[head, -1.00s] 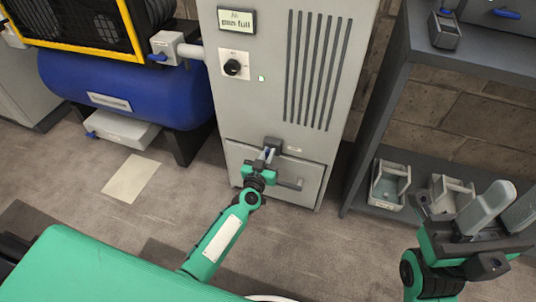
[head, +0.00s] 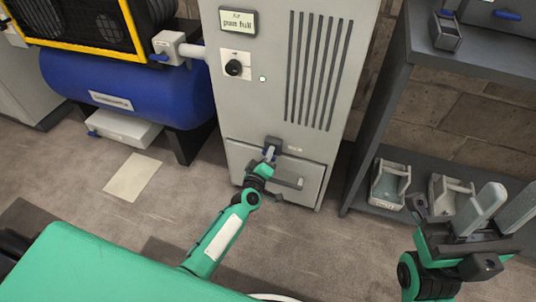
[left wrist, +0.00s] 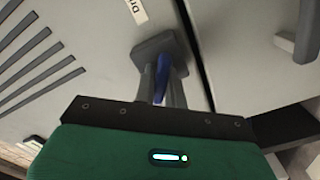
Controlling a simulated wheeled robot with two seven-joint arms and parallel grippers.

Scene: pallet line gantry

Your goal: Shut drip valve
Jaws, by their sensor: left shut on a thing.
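The drip valve (head: 273,143) is a dark grey block on the lower front of the grey cabinet, above the drawer. Its blue lever (left wrist: 163,76) shows in the left wrist view, with the dark valve body (left wrist: 156,46) behind it. My left gripper (head: 268,155) is at the valve, its two fingers (left wrist: 161,88) shut on the blue lever. The fingers partly hide the lever, so its exact angle is hard to tell. My right gripper (head: 499,216) is at the lower right, open and empty, away from the valve.
The cabinet (head: 232,110) has a "pan full" display (head: 238,21), a dark knob (head: 234,68) and a drawer with a bar handle (head: 287,183). A blue tank (head: 130,90) stands left. A shelf (head: 420,200) with small trays (head: 389,185) stands right.

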